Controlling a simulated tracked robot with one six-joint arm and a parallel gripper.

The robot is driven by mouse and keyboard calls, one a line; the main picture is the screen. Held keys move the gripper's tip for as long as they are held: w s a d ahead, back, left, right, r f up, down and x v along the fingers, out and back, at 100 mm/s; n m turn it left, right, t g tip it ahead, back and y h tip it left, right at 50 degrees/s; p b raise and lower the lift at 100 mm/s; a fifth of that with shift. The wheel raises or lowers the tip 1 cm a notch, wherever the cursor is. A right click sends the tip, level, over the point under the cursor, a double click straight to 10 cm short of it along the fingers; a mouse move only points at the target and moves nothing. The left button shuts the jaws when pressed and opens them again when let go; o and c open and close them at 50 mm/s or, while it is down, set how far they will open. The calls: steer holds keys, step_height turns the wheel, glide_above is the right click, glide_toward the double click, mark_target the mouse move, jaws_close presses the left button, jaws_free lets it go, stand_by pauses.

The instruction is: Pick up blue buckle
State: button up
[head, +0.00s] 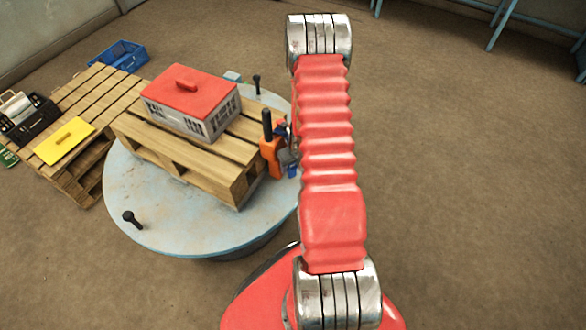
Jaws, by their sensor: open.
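I cannot pick out a blue buckle for certain. A small dark-blue piece (292,171) shows low beside an orange tool with a black handle (269,155), partly hidden by my red arm. A pale blue block (232,77) sits behind the red-lidded box, near the far side of the round table; it is too small to identify. My gripper is not visible; my arm rises through the middle of the view and its far end is hidden.
A round pale-blue table (150,225) with black pegs carries a wooden pallet (215,178) and a red-lidded grey box (190,100). At left, a slatted pallet (105,90) holds a yellow board (64,141) and a black case (32,121). A blue crate (121,56) stands behind. Floor at right is clear.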

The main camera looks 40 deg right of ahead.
steer(key=shift+c, duration=0.3)
steer(key=c, duration=0.9)
steer(key=shift+c, duration=0.2)
steer(key=shift+w+r, duration=0.1)
steer(key=shift+r, duration=0.1)
